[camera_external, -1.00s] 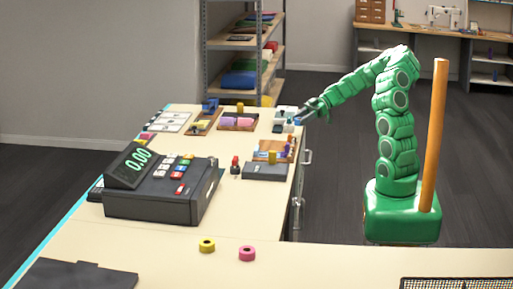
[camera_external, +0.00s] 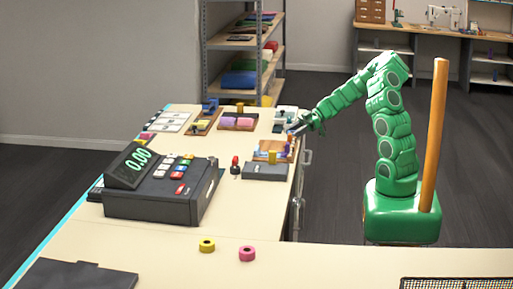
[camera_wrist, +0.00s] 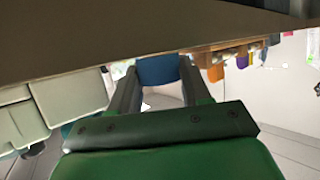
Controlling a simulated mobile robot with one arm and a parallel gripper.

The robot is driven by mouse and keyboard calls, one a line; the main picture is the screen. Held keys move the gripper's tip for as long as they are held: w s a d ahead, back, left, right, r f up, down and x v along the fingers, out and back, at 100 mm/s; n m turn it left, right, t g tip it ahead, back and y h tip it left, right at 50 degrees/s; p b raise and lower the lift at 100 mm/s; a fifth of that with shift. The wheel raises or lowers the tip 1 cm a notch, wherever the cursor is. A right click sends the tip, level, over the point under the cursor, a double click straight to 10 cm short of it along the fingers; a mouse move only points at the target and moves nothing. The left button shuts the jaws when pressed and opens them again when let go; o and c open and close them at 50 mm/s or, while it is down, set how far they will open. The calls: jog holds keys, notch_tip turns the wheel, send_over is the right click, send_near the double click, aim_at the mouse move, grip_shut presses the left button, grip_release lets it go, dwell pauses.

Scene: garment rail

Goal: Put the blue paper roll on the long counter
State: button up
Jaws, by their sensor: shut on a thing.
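My gripper (camera_external: 298,129) is at the right edge of the cream counter (camera_external: 250,215), close to the wooden tray at that edge. In the wrist view, its dark fingers (camera_wrist: 158,88) are shut on a blue piece (camera_wrist: 158,70), which I take to be the blue paper roll. Only part of it shows between the fingertips. In the external view the roll is too small to make out clearly at the gripper. A yellow roll (camera_external: 206,246) and a pink roll (camera_external: 247,253) stand apart on the front part of the counter.
A black cash register (camera_external: 160,190) stands on the counter's left. A grey box (camera_external: 265,171), a wooden tray (camera_external: 268,154) and a red-topped item (camera_external: 235,165) are near my gripper. A black mesh tray (camera_external: 455,283) is front right. The counter between register and rolls is clear.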

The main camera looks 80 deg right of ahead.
jog(key=shift+f, duration=0.1)
jog(key=o, duration=1)
jog(key=shift+o, duration=0.2)
jog(key=shift+f, duration=0.1)
